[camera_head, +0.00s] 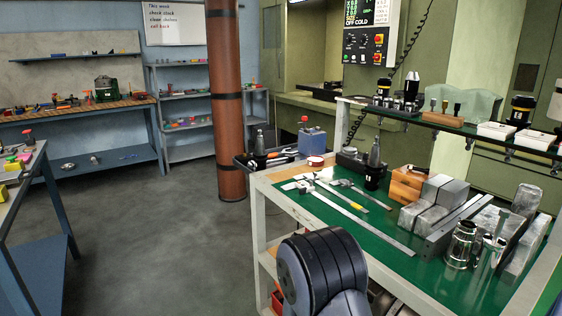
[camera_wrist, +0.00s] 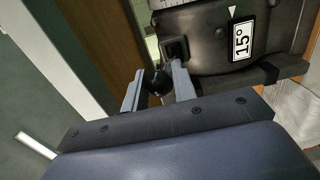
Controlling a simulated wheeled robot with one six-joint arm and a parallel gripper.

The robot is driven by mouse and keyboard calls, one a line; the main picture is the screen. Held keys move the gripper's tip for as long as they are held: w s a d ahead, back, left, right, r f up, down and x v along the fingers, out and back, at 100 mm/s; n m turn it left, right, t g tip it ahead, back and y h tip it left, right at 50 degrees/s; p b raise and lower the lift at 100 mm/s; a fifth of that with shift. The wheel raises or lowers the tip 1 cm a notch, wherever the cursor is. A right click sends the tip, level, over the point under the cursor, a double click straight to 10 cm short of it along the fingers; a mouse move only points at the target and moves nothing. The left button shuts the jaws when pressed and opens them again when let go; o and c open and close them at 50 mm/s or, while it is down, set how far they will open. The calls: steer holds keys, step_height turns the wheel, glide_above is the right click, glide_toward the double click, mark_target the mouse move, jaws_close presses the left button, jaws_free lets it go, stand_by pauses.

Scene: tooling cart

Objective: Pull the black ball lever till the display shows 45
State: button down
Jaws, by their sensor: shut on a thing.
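In the wrist view, the black ball lever (camera_wrist: 157,84) sits between the two grey fingers of my gripper (camera_wrist: 159,75), which is shut on the ball. The lever comes from a dark housing at the top of the view. The display (camera_wrist: 242,41), a white plate with black digits on that housing, reads 15°. It looks turned sideways in this view. In the head view, neither the lever nor the display can be made out, and my gripper is out of sight.
A brown panel (camera_wrist: 105,35) stands close to the left of my gripper in the wrist view. In the head view, the green-topped cart (camera_head: 330,214) carries steel blocks, rulers, tool holders and a wooden box (camera_head: 406,184). A raised shelf (camera_head: 425,117) runs behind. The floor (camera_head: 140,225) at left is clear.

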steer(key=shift+r, duration=0.1)
steer(key=shift+s+a+f+b, duration=0.1)
steer(key=shift+a+f+b, duration=0.05)
steer(key=shift+f+b, duration=1.5)
steer(key=shift+b, duration=0.35)
steer(key=shift+f, duration=0.1)
steer(key=shift+f+b, duration=0.65)
steer(key=shift+b, duration=0.35)
steer(key=shift+r, duration=0.2)
